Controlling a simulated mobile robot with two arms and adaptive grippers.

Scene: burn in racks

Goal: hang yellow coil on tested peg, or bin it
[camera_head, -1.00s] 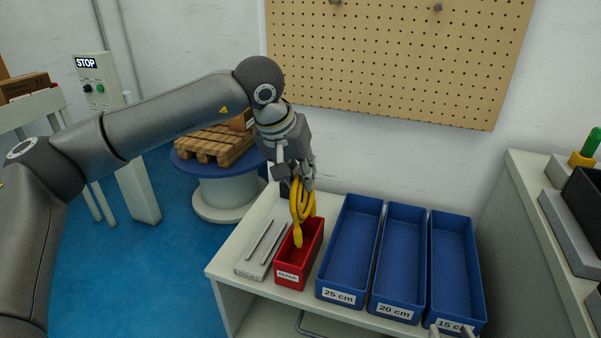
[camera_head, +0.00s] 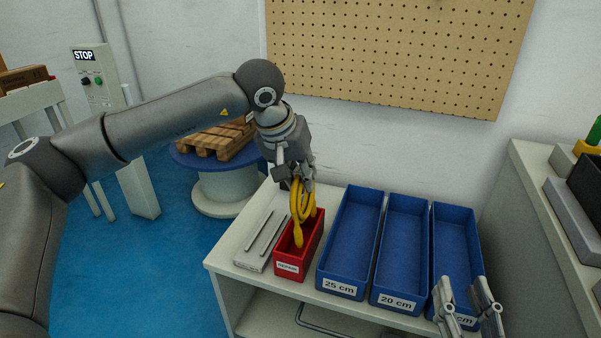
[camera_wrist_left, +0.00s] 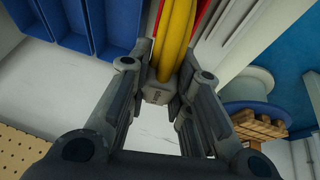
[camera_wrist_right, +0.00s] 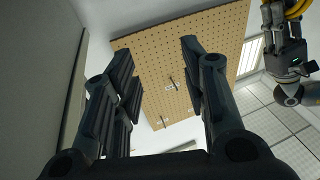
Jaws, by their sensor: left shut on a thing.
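The yellow coil (camera_head: 298,212) hangs from my left gripper (camera_head: 300,180), which is shut on it. Its lower end is above or inside the mouth of the red bin (camera_head: 289,268); I cannot tell how deep. In the left wrist view the yellow coil (camera_wrist_left: 174,40) passes between the fingers of the left gripper (camera_wrist_left: 160,78). My right gripper (camera_head: 466,298) is at the lower right in the head view, over the front of the rightmost blue bin, fingers apart. In the right wrist view its fingers are apart and empty. The pegboard (camera_head: 400,55) shows pegs in the right wrist view (camera_wrist_right: 172,84).
Blue bins labelled 25 cm (camera_head: 340,288) and 20 cm (camera_head: 397,302) stand beside the red bin, with a third blue bin (camera_head: 455,235) at right. A grey block with two rods (camera_head: 255,250) lies left of the red bin. A side bench (camera_head: 540,190) bounds the right.

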